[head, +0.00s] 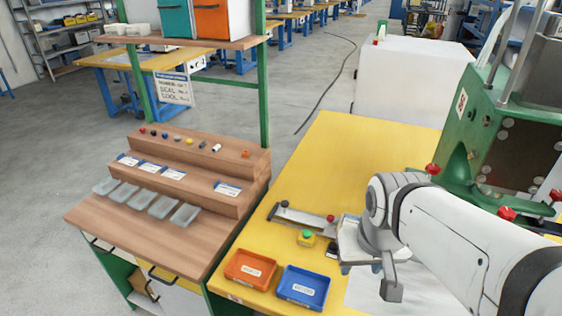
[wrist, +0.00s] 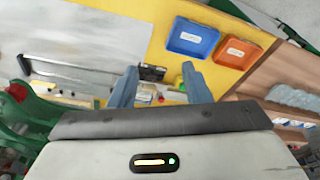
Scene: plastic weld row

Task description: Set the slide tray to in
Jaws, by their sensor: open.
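My gripper (head: 382,284) is above the yellow table, right of the blue bin. In the wrist view its two blue-grey fingers (wrist: 160,72) are apart, with nothing held between them. A pale flat plate (wrist: 95,25), which looks like the slide tray, is at the upper left there, with a long dark bar (wrist: 80,73) along one side. Part of a pale plate (head: 362,296) also shows below my gripper in the head view. My arm hides much of that area, so I cannot tell how far the tray is out. The fingers appear apart from the bar.
A blue bin (head: 303,288) and an orange bin (head: 250,267) stand at the table's front. A green button (head: 307,235) and a rail with a red knob (head: 300,215) lie behind them. A green machine (head: 480,130) stands at right. The table's back is clear.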

